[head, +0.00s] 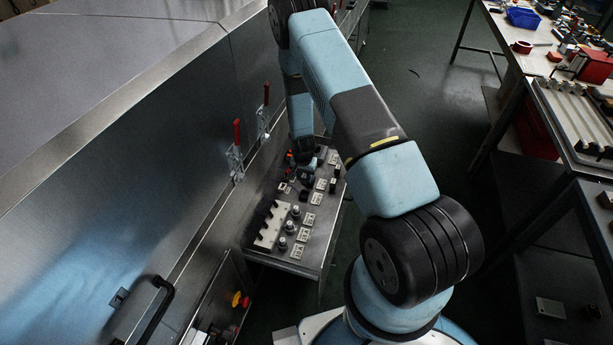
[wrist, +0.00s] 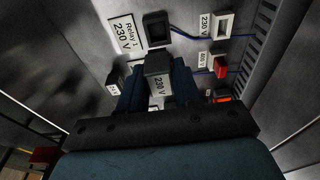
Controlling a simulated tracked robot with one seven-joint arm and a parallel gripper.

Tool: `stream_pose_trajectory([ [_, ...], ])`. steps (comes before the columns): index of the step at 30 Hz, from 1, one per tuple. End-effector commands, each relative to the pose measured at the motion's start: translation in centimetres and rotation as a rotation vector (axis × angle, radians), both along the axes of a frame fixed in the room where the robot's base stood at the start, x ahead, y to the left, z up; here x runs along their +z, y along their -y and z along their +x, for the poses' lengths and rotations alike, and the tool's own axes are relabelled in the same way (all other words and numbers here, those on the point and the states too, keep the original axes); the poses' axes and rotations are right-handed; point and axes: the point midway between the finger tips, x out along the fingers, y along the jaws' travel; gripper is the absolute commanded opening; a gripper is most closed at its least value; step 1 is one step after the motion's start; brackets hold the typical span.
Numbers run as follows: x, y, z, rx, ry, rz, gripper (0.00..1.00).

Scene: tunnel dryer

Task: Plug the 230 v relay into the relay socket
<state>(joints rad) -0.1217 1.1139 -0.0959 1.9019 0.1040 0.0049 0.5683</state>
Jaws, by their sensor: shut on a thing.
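In the wrist view my gripper (wrist: 159,80) is shut on a dark block with a "230 V" label, the 230 V relay (wrist: 158,66). The black relay socket (wrist: 156,27) is on the panel just beyond the relay, beside a white plate (wrist: 124,36) reading "Relay 1 230 V". The relay appears below the socket in the picture and apart from it; the exact gap is hard to tell. Its far face is hidden. In the head view the end of my arm is over the far part of a metal cart; the fingers and relay are too small to make out.
A white-framed socket (wrist: 222,24) labelled 230 V and a red block (wrist: 220,67) labelled 400 V are right of the relay socket, with blue wires. A slotted duct (wrist: 265,35) runs along the right. The cart (head: 318,250) carries several small parts beside a steel wall with red-handled clamps (head: 237,135).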

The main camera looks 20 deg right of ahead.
Motion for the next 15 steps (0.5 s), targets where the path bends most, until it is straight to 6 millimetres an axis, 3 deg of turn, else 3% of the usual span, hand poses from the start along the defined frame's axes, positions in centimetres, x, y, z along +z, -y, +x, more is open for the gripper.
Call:
stream_pose_trajectory([
  [6, -0.1, -0.1, -0.1, 0.0, -0.004, -0.006, 0.03],
  [15, -2.2, 0.0, -0.1, 0.0, -0.005, -0.005, 0.03],
])
